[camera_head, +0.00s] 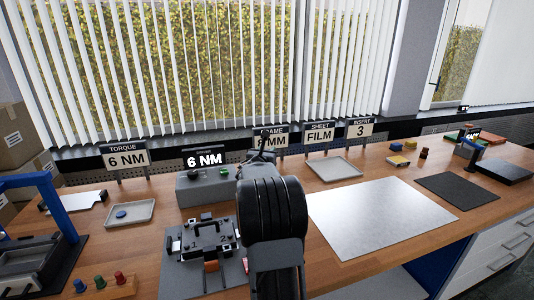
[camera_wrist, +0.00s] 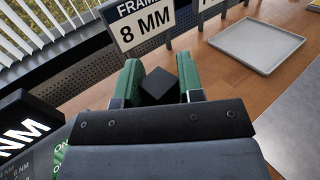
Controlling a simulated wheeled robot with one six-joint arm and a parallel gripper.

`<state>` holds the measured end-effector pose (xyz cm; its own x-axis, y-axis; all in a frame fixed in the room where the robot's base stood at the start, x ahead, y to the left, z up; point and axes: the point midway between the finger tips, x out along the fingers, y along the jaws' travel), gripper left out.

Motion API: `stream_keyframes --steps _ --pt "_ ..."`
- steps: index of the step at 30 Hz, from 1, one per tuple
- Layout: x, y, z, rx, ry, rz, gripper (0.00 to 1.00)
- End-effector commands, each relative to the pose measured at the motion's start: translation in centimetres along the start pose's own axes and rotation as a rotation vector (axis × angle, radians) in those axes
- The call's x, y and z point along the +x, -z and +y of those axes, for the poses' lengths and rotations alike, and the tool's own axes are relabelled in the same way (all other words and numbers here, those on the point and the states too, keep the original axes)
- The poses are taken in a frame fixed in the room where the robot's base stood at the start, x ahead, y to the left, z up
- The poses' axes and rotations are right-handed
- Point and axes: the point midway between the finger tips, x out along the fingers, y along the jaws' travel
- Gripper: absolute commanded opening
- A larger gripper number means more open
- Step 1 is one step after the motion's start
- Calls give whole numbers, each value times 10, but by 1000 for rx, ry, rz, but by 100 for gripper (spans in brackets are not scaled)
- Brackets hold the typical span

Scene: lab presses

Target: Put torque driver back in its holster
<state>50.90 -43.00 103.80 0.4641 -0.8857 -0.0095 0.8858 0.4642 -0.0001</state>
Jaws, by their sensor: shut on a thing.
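My gripper (camera_wrist: 158,85) shows in the wrist view with its two green fingers shut on a black, square-ended piece, which I take for the torque driver (camera_wrist: 158,88). Only this end of it shows; the rest is hidden by my gripper. In the head view my arm covers most of my gripper and the driver. The gripper is near the grey driver station (camera_head: 208,186) with its lit "6 NM" display (camera_head: 204,159), which shows at the left edge of the wrist view (camera_wrist: 28,130). I cannot make out the holster; my arm may hide it.
A black fixture (camera_head: 205,242) on a grey plate stands in front of the station. A "FRAME 8 MM" sign (camera_wrist: 142,24) stands close ahead of my gripper. A grey tray (camera_head: 333,169) and a bare silver sheet (camera_head: 380,216) lie right. A blue frame press (camera_head: 45,215) stands left.

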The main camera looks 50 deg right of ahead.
Motion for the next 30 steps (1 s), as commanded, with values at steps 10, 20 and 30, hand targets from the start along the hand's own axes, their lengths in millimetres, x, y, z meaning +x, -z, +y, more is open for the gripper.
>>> stream_keyframes --steps 10,20,30 --pt "0 7 0 1 0 -3 6" --pt "0 9 0 1 0 -2 53" --pt "0 11 0 -1 0 3 65"
